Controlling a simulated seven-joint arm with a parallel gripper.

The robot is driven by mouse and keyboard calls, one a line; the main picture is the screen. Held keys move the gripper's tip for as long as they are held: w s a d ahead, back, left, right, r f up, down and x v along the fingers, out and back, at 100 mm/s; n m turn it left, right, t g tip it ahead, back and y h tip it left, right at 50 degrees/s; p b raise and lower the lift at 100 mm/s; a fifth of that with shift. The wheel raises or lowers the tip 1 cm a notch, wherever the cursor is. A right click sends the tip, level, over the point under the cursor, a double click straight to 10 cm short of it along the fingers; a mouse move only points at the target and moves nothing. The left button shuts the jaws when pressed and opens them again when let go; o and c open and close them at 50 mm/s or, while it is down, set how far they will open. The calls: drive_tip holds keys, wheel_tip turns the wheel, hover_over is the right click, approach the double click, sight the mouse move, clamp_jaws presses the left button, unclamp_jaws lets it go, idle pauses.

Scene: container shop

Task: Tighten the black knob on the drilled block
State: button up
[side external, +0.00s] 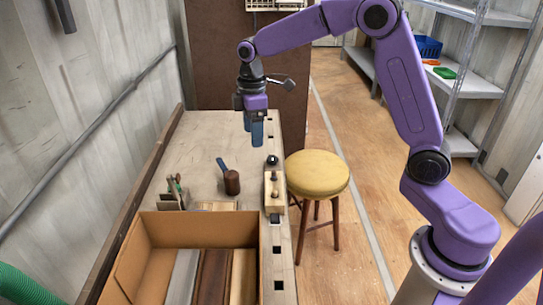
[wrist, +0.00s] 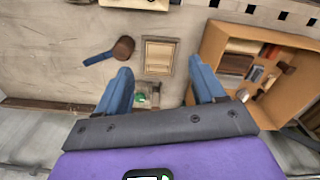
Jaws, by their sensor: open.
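The drilled block (side external: 273,203) is a pale wooden piece at the right edge of the bench. A round black knob (side external: 272,160) shows at its far end, and a smaller dark peg stands on it. In the wrist view only a strip of the block (wrist: 135,4) shows at the top edge; the knob cannot be made out clearly there. My gripper (side external: 253,138) has two blue fingers pointing down, apart and empty. It hangs above the bench, beyond the block and a little left of it, touching nothing. The fingers also show in the wrist view (wrist: 160,72).
A mallet (side external: 231,182) lies left of the block. A cardboard box (side external: 190,228) with wood pieces stands at the front. A small holder with tools (side external: 173,196) and a wooden panel (wrist: 160,55) lie nearby. A yellow stool (side external: 318,173) stands right of the bench.

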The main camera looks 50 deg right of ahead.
drive_tip(key=w+d+f, duration=0.3)
drive_tip(key=w+d, duration=0.5)
approach(272, 158)
wheel_tip(272, 158, down, 8)
drive_tip(key=shift+w+a+f, duration=0.1)
drive_tip(key=shift+a+f, duration=0.05)
drive_tip(key=shift+f, duration=0.1)
drive_tip(key=c, duration=1.1)
drive_tip(key=shift+o, duration=0.2)
